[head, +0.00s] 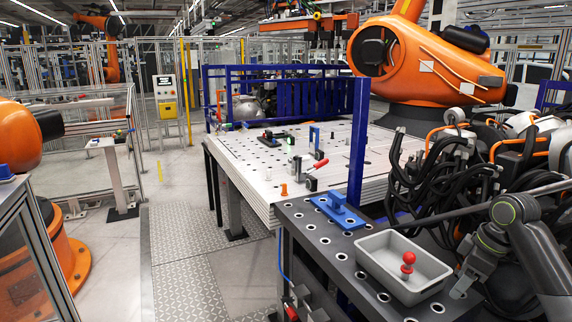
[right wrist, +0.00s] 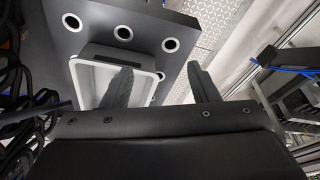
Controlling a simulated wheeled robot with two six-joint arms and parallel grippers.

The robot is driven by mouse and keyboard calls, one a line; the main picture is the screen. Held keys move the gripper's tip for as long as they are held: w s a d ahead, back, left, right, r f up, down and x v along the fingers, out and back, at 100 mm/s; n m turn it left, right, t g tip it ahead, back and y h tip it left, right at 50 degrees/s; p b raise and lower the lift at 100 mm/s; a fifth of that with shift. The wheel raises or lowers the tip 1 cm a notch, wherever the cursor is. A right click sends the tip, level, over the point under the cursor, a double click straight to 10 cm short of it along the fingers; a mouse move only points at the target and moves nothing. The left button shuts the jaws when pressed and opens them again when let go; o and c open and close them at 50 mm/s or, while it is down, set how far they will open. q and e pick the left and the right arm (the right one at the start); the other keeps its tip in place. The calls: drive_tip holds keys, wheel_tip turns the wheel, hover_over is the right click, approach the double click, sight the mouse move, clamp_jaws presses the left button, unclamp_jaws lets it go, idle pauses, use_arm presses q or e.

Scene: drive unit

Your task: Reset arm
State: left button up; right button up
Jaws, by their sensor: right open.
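My right gripper (head: 463,283) comes in from the right in the head view, just beyond the right side of a grey tray (head: 373,268). In the right wrist view its two dark fingers (right wrist: 162,82) stand wide apart with nothing between them. A red ball-topped piece (head: 408,262) stands upright inside the tray. The tray's pale rim also shows in the right wrist view (right wrist: 81,97), partly hidden behind one finger; the red piece cannot be made out there. My left gripper is out of view.
The tray sits on a dark perforated table (head: 312,236). A blue handled block (head: 338,211) lies behind it. A larger pale fixture table (head: 262,173) with clamps and a blue post (head: 359,140) stand farther back. Black cables (head: 440,180) crowd the right. Floor at left is open.

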drive_tip(key=s+a+f+m, duration=0.1)
drive_tip(key=s+a+f, duration=0.25)
drive_tip(key=f, duration=0.35)
drive_tip(key=s+a+f+m+h, duration=0.1)
drive_tip(key=s+a+f, duration=0.1)
drive_tip(key=s+f, duration=0.4)
drive_tip(key=s+a+f+m, duration=0.1)
drive_tip(key=s+a+f, duration=0.15)
drive_tip(key=f, duration=0.55)
drive_tip(key=s+a+f+m+t+h, duration=0.1)
drive_tip(key=s+a+m, duration=0.15)
drive_tip(key=s, duration=0.75)
drive_tip(key=s+a+m+t+h, duration=0.15)
drive_tip(key=s+m, duration=0.25)
drive_tip(key=s, duration=0.6)
wheel_tip(320, 180, down, 28)
drive_tip(key=d+r+g+b, duration=0.1)
drive_tip(key=d+g+b, duration=0.1)
drive_tip(key=d+b, duration=0.1)
use_arm(q)
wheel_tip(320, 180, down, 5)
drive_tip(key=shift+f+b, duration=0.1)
drive_tip(key=shift+b, duration=0.95)
use_arm(e)
drive_tip(key=s+a+f+g, duration=0.1)
drive_tip(key=s+f, duration=1.4)
drive_tip(key=f, duration=0.4)
drive_tip(key=shift+a, duration=0.4)
